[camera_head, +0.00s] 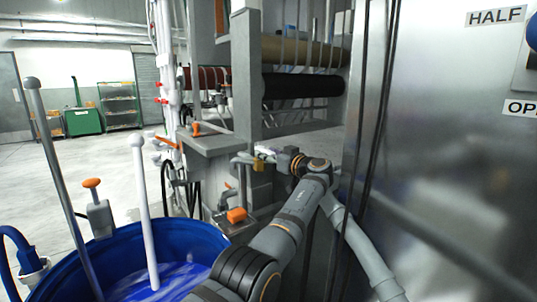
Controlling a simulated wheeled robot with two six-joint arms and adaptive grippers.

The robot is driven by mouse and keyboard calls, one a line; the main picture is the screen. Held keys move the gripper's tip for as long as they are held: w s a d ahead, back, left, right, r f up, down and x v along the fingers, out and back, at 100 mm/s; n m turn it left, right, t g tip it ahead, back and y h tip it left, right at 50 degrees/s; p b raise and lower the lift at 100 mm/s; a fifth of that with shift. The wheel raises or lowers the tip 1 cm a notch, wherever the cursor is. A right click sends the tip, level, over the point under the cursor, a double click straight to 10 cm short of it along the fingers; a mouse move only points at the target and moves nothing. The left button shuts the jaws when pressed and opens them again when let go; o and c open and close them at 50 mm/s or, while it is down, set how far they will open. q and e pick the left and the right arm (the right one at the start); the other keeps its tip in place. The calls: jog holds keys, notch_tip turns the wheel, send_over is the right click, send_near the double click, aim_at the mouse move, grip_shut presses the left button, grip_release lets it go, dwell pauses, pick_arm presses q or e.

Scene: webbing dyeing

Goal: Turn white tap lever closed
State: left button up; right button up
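A white upright rod with a ball top (145,210) stands in the blue barrel (205,240) at the lower left; I cannot tell whether it is the white tap lever. White pipes (165,60) with small red and orange handles rise behind it. My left gripper (245,160) is at the end of the grey arm that reaches up from the bottom middle. It points left, in front of the grey machine, right of the rod and apart from it. Its fingers are small and partly merge with the machine parts, so their opening is unclear. My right gripper is out of view.
A metal panel (440,130) with hanging cables fills the right. Open floor (45,190) lies at left.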

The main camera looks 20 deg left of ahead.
pick_arm(q)
jog(key=shift+r, duration=0.1)
jog(key=shift+s+d, duration=0.1)
jog(key=shift+d, duration=0.05)
jog(key=v, duration=0.7)
jog(key=shift+s+d, duration=0.1)
